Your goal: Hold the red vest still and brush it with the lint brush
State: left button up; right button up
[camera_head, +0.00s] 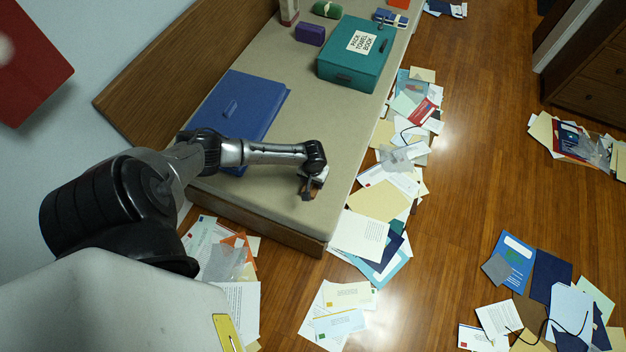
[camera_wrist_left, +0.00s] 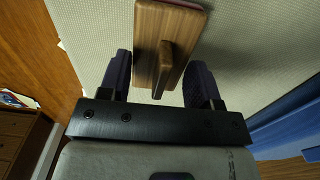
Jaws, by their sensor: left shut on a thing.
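My left gripper (camera_head: 310,188) is over the near end of the pale bench top. In the left wrist view, my left gripper (camera_wrist_left: 162,82) is shut on a wooden piece with a raised grip, which looks like the lint brush (camera_wrist_left: 158,22). The grip lies between the two dark fingers, and the flat wooden plate reaches beyond them. In the head view the brush is small and mostly hidden by the gripper. I do not see a red vest that I can make out for sure. My right gripper is not in view.
A blue folder-like case (camera_head: 240,105) lies on the bench (camera_head: 285,205) by my left arm. A teal box (camera_head: 350,75) and a purple box (camera_head: 310,34) stand farther back. Papers (camera_head: 360,235) litter the floor. A red panel (camera_head: 35,60) is at the upper left.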

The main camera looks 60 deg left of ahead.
pick_arm(q)
notch_tip(320, 180, down, 2)
jog(key=shift+f, duration=0.1)
jog(key=shift+c, duration=0.4)
jog(key=shift+f, duration=0.25)
jog(key=shift+c, duration=1.1)
jog(key=o, duration=1)
jog(key=shift+d, duration=0.1)
jog(key=shift+o, duration=0.6)
jog(key=shift+r, duration=0.1)
